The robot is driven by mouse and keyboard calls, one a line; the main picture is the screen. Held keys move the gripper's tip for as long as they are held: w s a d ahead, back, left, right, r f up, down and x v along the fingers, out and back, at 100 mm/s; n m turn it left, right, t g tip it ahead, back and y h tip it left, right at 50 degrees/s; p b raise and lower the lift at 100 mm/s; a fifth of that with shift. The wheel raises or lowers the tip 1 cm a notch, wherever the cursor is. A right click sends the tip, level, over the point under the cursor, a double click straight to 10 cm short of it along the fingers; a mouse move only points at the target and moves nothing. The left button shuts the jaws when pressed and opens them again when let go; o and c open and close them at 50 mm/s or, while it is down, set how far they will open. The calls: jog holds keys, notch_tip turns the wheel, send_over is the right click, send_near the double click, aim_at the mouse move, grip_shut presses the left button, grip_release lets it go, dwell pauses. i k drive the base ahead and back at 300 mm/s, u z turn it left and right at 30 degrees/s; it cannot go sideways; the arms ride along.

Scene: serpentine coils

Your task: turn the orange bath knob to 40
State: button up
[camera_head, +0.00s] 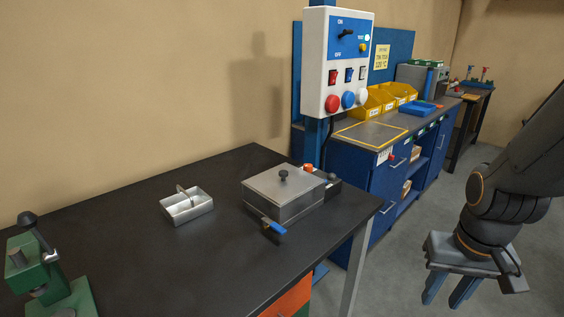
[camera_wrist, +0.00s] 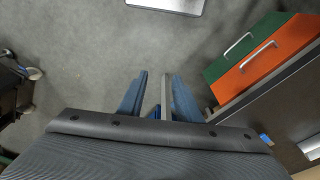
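The bath is a square metal box (camera_head: 284,192) with a flat lid and a black lid knob (camera_head: 283,175), standing on the dark table. A small orange knob (camera_head: 308,168) shows at its back right, by a dark housing (camera_head: 328,182). Any scale or pointer on the knob is too small to read. My gripper (camera_head: 449,299) hangs over the floor at the right, well apart from the bath. Its blue fingers are apart and empty, also in the wrist view (camera_wrist: 158,84). The wrist view does not show the knob.
A white control panel (camera_head: 338,62) on a blue post rises behind the bath. A blue-handled part (camera_head: 272,231) sticks out at the bath's front. A divided metal tray (camera_head: 187,206) and a green device (camera_head: 50,275) stand left. Open floor (camera_head: 395,265) lies between table and gripper.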

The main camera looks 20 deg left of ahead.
aim_at(308, 167)
jog(key=u, duration=0.65)
jog(key=i, duration=1.15)
jog(key=u, duration=0.1)
